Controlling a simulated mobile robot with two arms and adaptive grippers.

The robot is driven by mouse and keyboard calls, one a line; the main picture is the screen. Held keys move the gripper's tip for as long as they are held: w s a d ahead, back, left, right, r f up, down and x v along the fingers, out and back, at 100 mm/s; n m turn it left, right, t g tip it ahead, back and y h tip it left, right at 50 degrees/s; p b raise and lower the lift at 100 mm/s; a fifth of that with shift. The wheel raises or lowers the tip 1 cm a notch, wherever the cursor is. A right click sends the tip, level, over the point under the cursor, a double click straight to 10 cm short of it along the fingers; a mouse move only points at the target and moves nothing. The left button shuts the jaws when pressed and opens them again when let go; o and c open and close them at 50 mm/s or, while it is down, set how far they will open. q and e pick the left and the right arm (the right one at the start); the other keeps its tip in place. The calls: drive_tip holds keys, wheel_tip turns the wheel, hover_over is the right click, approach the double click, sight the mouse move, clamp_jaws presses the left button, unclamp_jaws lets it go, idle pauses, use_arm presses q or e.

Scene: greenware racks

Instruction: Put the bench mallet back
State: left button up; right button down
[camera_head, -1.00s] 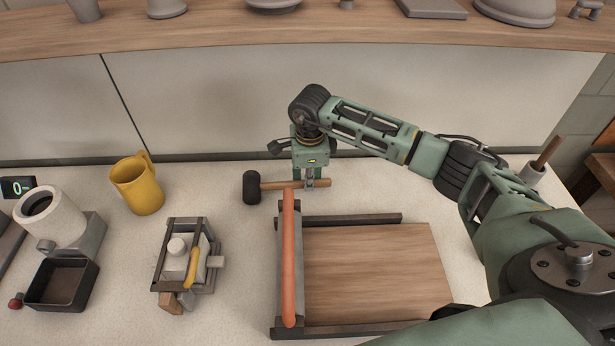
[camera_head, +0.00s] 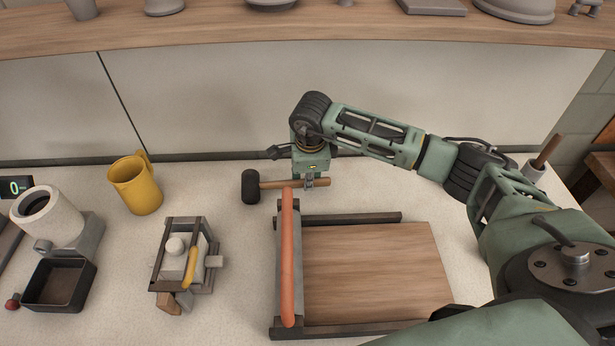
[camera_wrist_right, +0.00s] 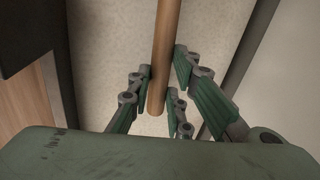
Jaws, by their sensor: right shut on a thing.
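The bench mallet has a black head (camera_head: 250,187) and a wooden handle (camera_head: 277,184). It lies sideways in the head view, behind the board with the orange bar, its head to the left. My right gripper (camera_head: 309,183) points down and is shut on the handle near its right end. In the right wrist view the handle (camera_wrist_right: 166,50) runs between the green finger pads of the gripper (camera_wrist_right: 167,88). I cannot tell whether the mallet touches the counter. My left gripper is not in view.
A wooden board (camera_head: 375,270) with an orange bar (camera_head: 288,260) stands in front of the mallet. A yellow mug (camera_head: 136,186), a small framed device (camera_head: 184,262) and a black tray (camera_head: 58,285) are to the left. A shelf (camera_head: 300,32) runs behind.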

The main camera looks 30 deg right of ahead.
drive_tip(key=shift+f, duration=0.3)
drive_tip(key=c, duration=1.5)
unclamp_jaws()
drive_tip(key=shift+c, duration=0.2)
drive_tip(key=o, duration=0.5)
drive_tip(key=shift+r, duration=0.1)
drive_tip(key=shift+b+v, duration=0.75)
drive_tip(key=shift+v, duration=2.15)
drive_tip(key=shift+s, duration=0.1)
